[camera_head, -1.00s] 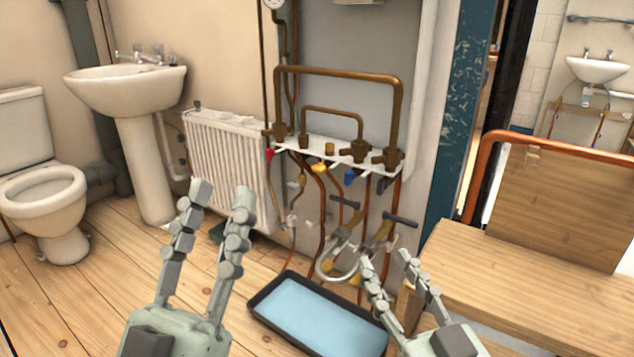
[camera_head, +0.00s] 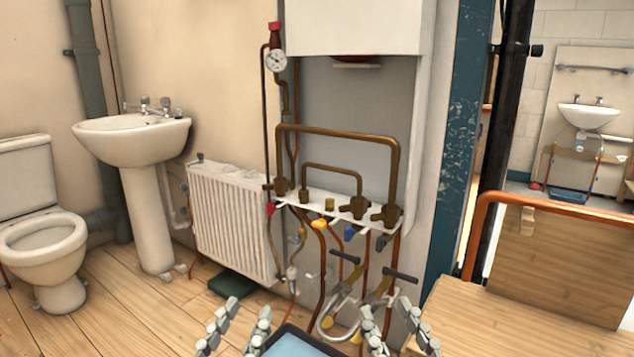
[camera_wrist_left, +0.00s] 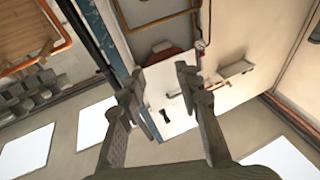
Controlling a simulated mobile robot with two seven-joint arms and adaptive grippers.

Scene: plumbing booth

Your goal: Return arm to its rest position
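My left gripper (camera_head: 239,326) is at the bottom of the head view, left of centre, with its two fingers apart and nothing between them. In the left wrist view its fingers (camera_wrist_left: 158,88) are also spread and empty. My right gripper (camera_head: 392,328) is at the bottom of the head view, right of centre, with its fingers apart and no object seen between them. The lower parts of both hands are cut off by the bottom edge of the head view.
A blue-lined tray (camera_head: 290,344) lies between my grippers. Behind are copper pipes with valves (camera_head: 340,206), a radiator (camera_head: 230,222) and a white boiler casing (camera_head: 352,26). A wooden bench (camera_head: 520,305) stands right, a sink (camera_head: 132,138) and toilet (camera_head: 45,238) left.

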